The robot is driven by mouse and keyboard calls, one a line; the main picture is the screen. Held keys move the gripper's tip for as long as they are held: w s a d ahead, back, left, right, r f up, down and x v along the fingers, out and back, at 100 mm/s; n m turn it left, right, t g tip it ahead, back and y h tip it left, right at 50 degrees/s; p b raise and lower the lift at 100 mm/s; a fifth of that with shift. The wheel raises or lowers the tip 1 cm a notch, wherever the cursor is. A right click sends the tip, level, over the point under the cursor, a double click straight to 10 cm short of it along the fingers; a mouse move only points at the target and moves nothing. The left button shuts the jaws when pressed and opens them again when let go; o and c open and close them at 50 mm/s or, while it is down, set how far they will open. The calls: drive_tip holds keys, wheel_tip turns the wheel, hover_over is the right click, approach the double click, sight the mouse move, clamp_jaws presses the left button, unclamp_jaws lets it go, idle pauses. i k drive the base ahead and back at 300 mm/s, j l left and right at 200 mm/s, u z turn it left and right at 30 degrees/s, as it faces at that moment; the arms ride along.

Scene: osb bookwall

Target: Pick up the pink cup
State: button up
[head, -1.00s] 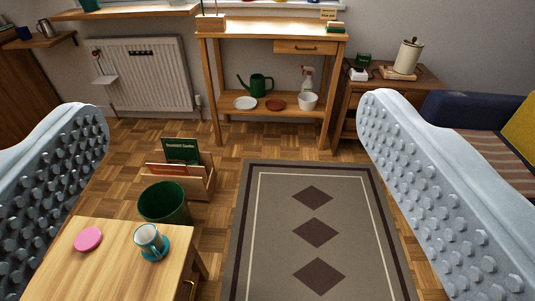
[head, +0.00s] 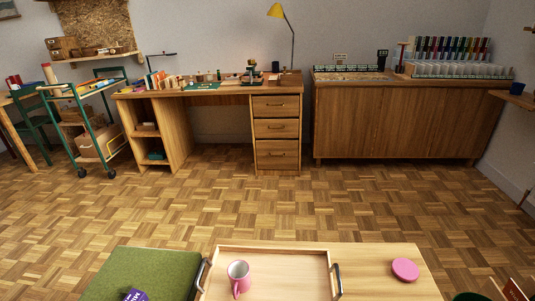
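The pink cup (head: 239,279) stands upright on a light wooden tray (head: 290,252) at the bottom of the head view. Its handle points toward me. The tray lies on a low wooden table (head: 375,252) and has dark metal handles at both ends. My gripper does not show in this view, so its distance from the cup cannot be told.
A round pink disc (head: 405,269) lies on the table, right of the tray. A green cushioned seat (head: 150,272) is at left. Open parquet floor (head: 220,207) stretches behind, up to a desk (head: 277,130), a green trolley (head: 92,130) and a wide cabinet (head: 400,120).

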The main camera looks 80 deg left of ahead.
sight(239, 271)
drive_tip(key=u, duration=1.5)
drive_tip(key=k+j+u, duration=0.25)
drive_tip(key=k, duration=0.15)
drive_tip(key=k+j+u, duration=0.1)
drive_tip(key=k+u, duration=0.15)
drive_tip(key=k, duration=0.1)
